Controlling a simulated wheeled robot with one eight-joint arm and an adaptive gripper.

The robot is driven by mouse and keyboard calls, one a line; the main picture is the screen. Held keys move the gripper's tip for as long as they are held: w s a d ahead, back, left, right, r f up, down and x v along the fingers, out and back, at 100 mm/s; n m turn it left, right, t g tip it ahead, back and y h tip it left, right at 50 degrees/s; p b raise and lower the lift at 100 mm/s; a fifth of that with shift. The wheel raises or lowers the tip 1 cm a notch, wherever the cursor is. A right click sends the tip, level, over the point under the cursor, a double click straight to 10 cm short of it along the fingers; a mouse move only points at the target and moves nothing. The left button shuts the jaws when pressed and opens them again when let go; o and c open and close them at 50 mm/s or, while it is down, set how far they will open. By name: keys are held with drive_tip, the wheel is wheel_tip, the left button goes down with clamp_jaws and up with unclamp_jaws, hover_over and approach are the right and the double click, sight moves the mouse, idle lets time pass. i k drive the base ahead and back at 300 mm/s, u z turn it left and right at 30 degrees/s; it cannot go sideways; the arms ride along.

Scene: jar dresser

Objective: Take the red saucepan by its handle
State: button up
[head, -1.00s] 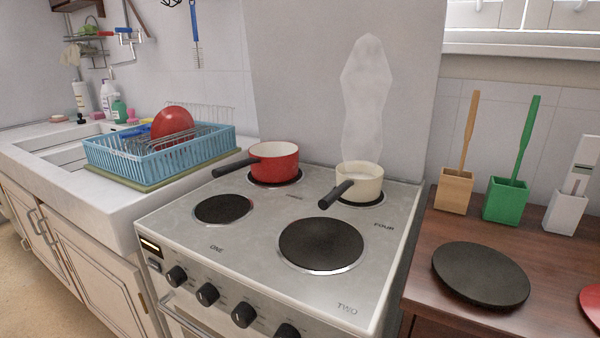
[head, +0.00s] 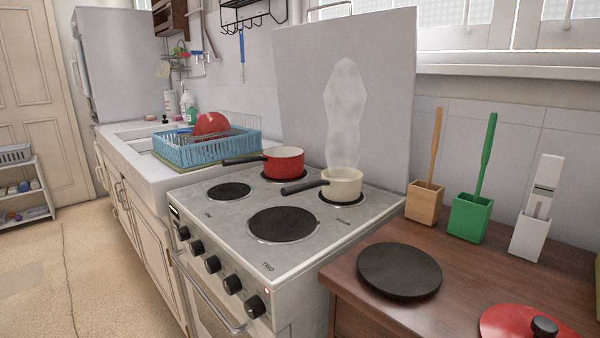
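The red saucepan (head: 284,162) stands on the back left burner of the stove (head: 213,211). Its black handle (head: 242,160) points left, toward the blue dish rack. A cream saucepan (head: 343,184) stands on the back right burner, with its black handle (head: 303,186) pointing left and steam rising above it. My gripper is not in view.
The two front burners are bare. A blue dish rack (head: 205,151) with a red item stands left of the stove. On the wooden counter (head: 480,270) at right are a black disc (head: 399,270), a red lid (head: 525,323) and brush holders. Open floor (head: 70,270) lies at left.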

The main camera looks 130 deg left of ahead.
sight(279, 162)
drive_tip(key=i, duration=0.5)
drive_tip(key=u, duration=5.6)
drive_tip(key=i, duration=1.35)
